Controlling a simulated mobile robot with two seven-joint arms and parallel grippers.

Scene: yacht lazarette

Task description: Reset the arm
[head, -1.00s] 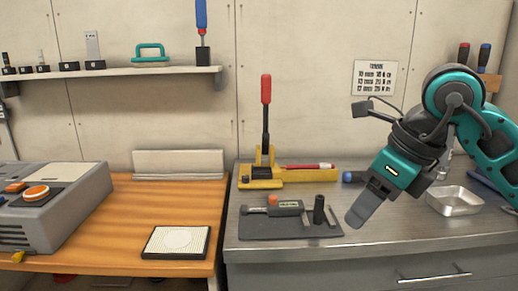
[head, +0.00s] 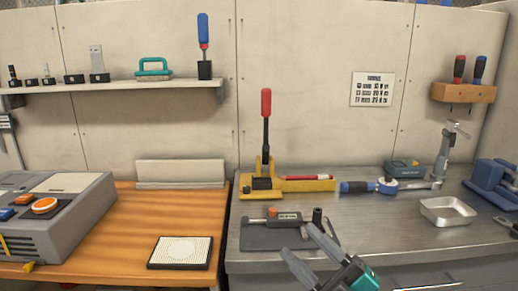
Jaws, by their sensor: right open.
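My right gripper (head: 300,243) is at the bottom middle, in front of the grey mat on the metal bench. Its two grey fingers are spread apart with nothing between them. The finger on the right overlaps the mat's front right corner in the picture; I cannot tell whether it touches. Most of my right arm is below the picture's edge. My left gripper is not in view. On the bench a yellow press (head: 261,188) has a black lever with a red handle (head: 266,103), standing upright.
The grey mat (head: 262,238) holds a small tool with an orange knob and a dark cylinder. A blue-handled wrench (head: 355,187), metal tray (head: 432,209) and blue vise (head: 487,178) are on the right. On the left are a grey machine (head: 75,222) and a square pad (head: 178,266) on wood.

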